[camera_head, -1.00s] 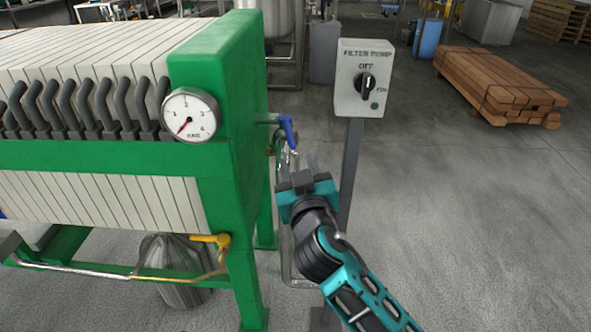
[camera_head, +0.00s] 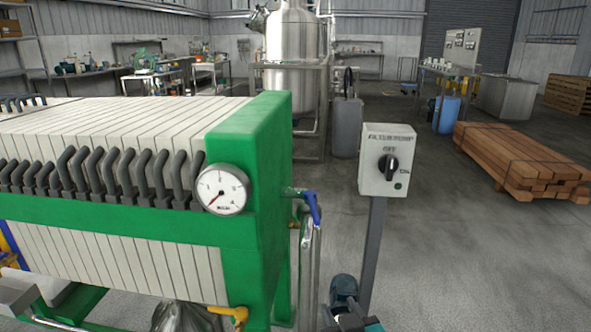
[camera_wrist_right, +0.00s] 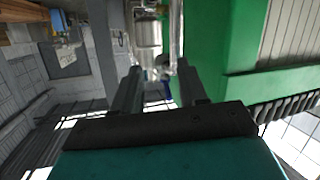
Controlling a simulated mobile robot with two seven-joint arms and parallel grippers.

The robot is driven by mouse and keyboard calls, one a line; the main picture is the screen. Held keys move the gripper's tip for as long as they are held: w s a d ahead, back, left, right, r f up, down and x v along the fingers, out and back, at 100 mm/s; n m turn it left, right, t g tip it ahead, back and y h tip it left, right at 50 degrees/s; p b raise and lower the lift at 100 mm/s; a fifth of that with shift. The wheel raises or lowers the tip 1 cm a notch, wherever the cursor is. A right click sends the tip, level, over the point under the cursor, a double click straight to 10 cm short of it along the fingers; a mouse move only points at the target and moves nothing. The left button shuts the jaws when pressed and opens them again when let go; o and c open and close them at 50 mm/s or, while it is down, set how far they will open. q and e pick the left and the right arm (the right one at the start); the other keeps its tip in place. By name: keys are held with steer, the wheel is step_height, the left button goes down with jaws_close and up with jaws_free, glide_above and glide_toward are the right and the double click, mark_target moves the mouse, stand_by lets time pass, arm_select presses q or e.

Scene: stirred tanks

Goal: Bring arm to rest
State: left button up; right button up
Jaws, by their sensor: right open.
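My right arm (camera_head: 345,298) shows only as a dark and teal piece at the bottom edge of the head view, in front of the pump switch's post. My right gripper (camera_wrist_right: 160,90) shows in the right wrist view with its two dark fingers apart and nothing between them. Beyond the fingers are the green frame of the filter press (camera_wrist_right: 205,50) and a steel tank (camera_wrist_right: 148,35). My left gripper is in neither view.
The green filter press (camera_head: 258,170) with its gauge (camera_head: 221,189) and blue valve handle (camera_head: 313,207) fills the left. The filter pump switch box (camera_head: 386,160) stands on a post right of it. Stacked timber (camera_head: 520,160) lies at right. Floor right of the post is clear.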

steer(key=s+d+f+g+y, duration=0.1)
steer(key=s+d+f+g, duration=0.15)
steer(key=s+f, duration=0.4)
steer(key=s+d+f+g, duration=0.2)
steer(key=s+d+f, duration=0.15)
steer(key=s, duration=0.55)
arm_select(q)
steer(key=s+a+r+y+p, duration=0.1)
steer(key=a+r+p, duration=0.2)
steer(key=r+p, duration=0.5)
steer(key=p, duration=0.5)
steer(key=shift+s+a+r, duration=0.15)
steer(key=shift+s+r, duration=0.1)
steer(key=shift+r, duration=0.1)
arm_select(e)
step_height(320, 180, up, 8)
steer(key=s+d, duration=0.2)
steer(key=shift+h, duration=0.3)
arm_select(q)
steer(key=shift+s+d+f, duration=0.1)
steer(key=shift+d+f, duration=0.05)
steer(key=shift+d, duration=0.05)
arm_select(e)
steer(key=shift+s+d+f, duration=0.1)
steer(key=shift+c, duration=0.3)
